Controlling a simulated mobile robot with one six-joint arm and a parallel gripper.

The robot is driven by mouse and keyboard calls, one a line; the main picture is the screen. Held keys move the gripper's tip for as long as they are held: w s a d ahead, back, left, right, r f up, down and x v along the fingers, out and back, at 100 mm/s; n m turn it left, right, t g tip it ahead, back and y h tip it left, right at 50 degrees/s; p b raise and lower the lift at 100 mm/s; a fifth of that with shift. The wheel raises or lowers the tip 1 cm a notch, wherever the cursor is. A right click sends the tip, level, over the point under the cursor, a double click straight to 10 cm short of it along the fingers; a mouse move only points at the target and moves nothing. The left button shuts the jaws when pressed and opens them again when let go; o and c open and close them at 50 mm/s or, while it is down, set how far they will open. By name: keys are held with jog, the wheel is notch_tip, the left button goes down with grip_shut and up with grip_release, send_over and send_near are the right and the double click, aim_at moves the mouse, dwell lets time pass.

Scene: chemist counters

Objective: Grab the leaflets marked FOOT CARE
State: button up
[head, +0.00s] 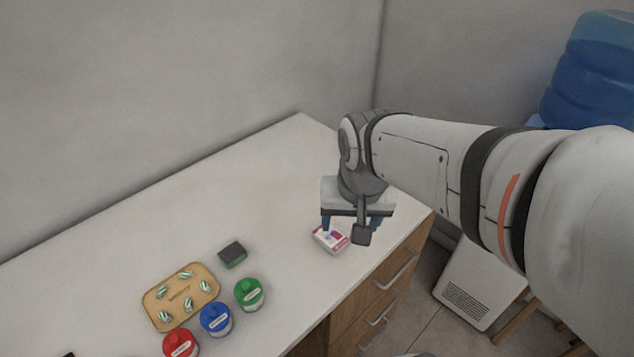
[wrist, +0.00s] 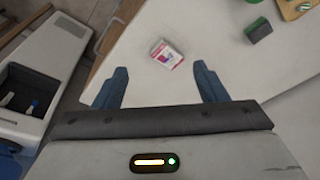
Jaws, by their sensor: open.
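A small stack of white leaflets with a pink and purple print (head: 330,239) lies on the white counter near its front right edge; its lettering is too small to read. It also shows in the wrist view as the leaflets (wrist: 166,54), beyond and between the fingertips. My gripper (head: 350,224) is open and empty just above and behind the leaflets in the head view. Its two blue fingers also show in the wrist view, where my gripper (wrist: 162,82) points toward the leaflets without touching them. Part of the leaflets' right side is close to my gripper in the head view.
A wooden tray (head: 205,273) with several striped pieces, a dark green-sided block (head: 232,254), and green (head: 249,294), blue (head: 216,319) and red (head: 181,345) jars stand to the left. The counter (head: 262,180) behind is clear. A white appliance (head: 480,284) stands right of the drawers.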

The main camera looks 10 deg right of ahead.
aim_at(330, 235)
jog(key=o, duration=0.6)
jog(key=w+f+m, duration=0.1)
jog(key=w+f, duration=0.1)
jog(key=w, duration=0.1)
jog(key=w+f+m+g+b, duration=0.1)
jog(key=w+f+m, duration=0.1)
jog(key=w, duration=0.1)
jog(key=w+f+m, duration=0.2)
jog(key=w+f, duration=0.1)
jog(key=shift+w+f+g, duration=0.1)
jog(key=shift+w+g, duration=0.2)
jog(key=shift+w, duration=0.05)
jog(key=shift+o, duration=0.6)
jog(key=w+f+m, duration=0.1)
jog(key=w+f, duration=0.1)
jog(key=w+f+m, duration=0.1)
jog(key=w+f, duration=0.1)
jog(key=f, duration=0.1)
jog(key=w+f+m+g+b, duration=0.1)
jog(key=f+m, duration=0.1)
jog(key=shift+w+f, duration=0.2)
jog(key=shift+w, duration=0.2)
jog(key=shift+s+d+f+p, duration=0.15)
jog(key=shift+f+p, duration=0.15)
jog(key=shift+f, duration=1.7)
jog(key=shift+s+d+f+p, duration=0.1)
jog(key=shift+f+p, duration=0.2)
jog(key=shift+f, duration=1.65)
